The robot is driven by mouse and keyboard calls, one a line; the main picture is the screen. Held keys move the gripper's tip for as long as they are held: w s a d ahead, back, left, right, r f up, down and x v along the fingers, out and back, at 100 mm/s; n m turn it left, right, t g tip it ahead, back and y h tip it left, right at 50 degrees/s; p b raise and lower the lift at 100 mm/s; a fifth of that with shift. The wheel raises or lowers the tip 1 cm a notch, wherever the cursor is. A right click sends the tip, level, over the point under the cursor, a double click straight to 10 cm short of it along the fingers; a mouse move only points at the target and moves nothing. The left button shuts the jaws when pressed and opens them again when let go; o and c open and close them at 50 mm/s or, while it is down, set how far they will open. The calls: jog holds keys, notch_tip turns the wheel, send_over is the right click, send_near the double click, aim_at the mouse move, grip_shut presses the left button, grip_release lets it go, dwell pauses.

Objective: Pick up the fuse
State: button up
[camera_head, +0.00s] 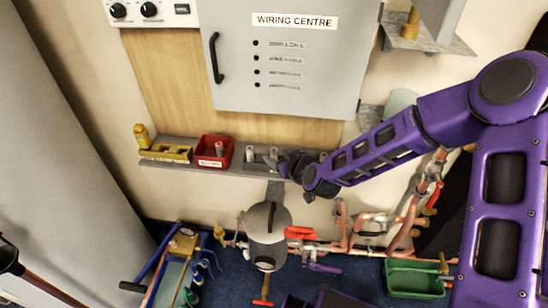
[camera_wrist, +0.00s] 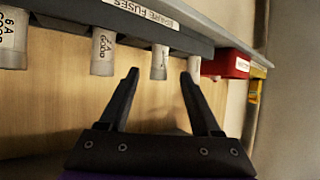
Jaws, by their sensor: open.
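Several white cylindrical fuses stand in a grey rack marked SPARE FUSES (camera_wrist: 120,14), which appears inverted in the wrist view. One fuse (camera_wrist: 160,62) lies between the lines of my fingertips, a little beyond them. Another fuse (camera_wrist: 103,52) is left of my fingers, and a third (camera_wrist: 193,70) is partly behind the right fingertip. A larger-looking fuse at the left edge (camera_wrist: 10,38) reads "6 A GOOD". My gripper (camera_wrist: 160,75) is open and empty. In the head view my gripper (camera_head: 288,164) is at the shelf, hiding part of the rack; a fuse (camera_head: 250,154) shows left of it.
A red bin (camera_head: 214,152) with a pale cylinder in it stands left of the rack on the grey shelf (camera_head: 235,174). The WIRING CENTRE cabinet (camera_head: 330,65) is above; copper pipes (camera_head: 345,248) run below.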

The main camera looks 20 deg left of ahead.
aim_at(276, 155)
jog(key=x, duration=0.4)
jog(key=shift+d, duration=0.1)
grip_shut()
